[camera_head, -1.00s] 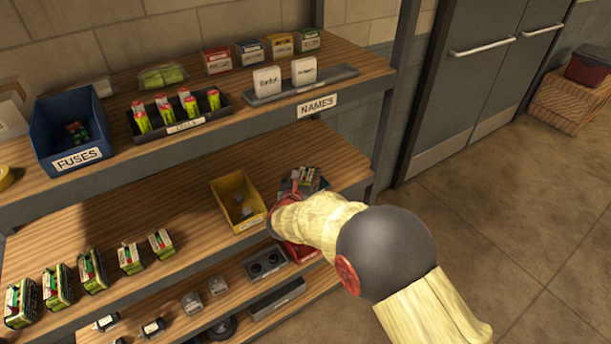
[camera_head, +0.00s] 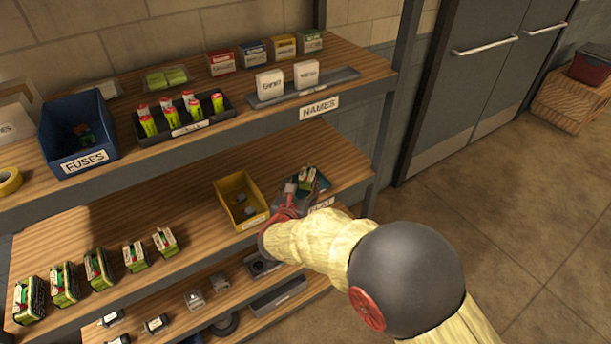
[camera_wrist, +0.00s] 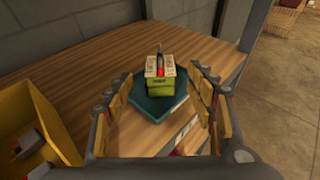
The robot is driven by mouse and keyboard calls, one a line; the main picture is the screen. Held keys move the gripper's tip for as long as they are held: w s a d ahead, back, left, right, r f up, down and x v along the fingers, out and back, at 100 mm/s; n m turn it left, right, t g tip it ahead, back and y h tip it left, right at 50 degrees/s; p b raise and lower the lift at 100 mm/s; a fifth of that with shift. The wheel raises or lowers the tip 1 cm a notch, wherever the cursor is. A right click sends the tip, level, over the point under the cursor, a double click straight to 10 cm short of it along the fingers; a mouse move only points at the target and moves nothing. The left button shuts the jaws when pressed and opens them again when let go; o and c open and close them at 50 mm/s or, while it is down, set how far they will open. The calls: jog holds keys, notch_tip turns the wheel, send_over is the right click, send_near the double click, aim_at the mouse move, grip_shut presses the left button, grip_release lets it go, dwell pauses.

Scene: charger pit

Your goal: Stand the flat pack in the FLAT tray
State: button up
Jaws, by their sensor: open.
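A green pack with a pale top and a small red part (camera_wrist: 160,82) stands upright on the teal tray (camera_wrist: 147,106) in the wrist view. In the head view the pack (camera_head: 307,178) and tray (camera_head: 323,183) are at the right end of the middle shelf. The tray's front label (camera_head: 321,204) is partly hidden by my arm. My gripper (camera_wrist: 160,98) is open, its fingers spread to either side of the view with the pack centred just beyond them. Gaps show between pack and fingers. In the head view my gripper (camera_head: 287,202) is partly hidden.
A yellow bin (camera_head: 240,205) with small grey parts stands just left of the tray. Several similar green packs (camera_head: 98,268) stand in a row along the shelf's left front. The upper shelf above holds a blue FUSES bin (camera_head: 77,130). An upright post (camera_head: 385,150) is at the right.

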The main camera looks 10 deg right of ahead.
jog(key=v, duration=0.4)
jog(key=shift+s+a, duration=0.1)
jog(key=s+a+r+n+y, duration=0.2)
jog(key=a+r+n+y, duration=0.15)
jog(key=r+n, duration=0.55)
jog(key=s+a+r+n+y, duration=0.25)
jog(key=r+n+y, duration=0.35)
jog(key=n, duration=0.5)
jog(key=s+d+n+g+h, duration=0.1)
jog(key=s+d+n+g, duration=0.2)
jog(key=s+n, duration=0.7)
jog(key=s+d+r+n+g+h, duration=0.1)
jog(key=s+d+n+g, duration=0.3)
jog(key=s, duration=1.2)
jog(key=d+n+h, duration=0.1)
jog(key=d+n, duration=0.3)
jog(key=n, duration=0.3)
jog(key=shift+s+d+r, duration=0.15)
jog(key=shift+s+r, duration=0.05)
jog(key=shift+r, duration=0.1)
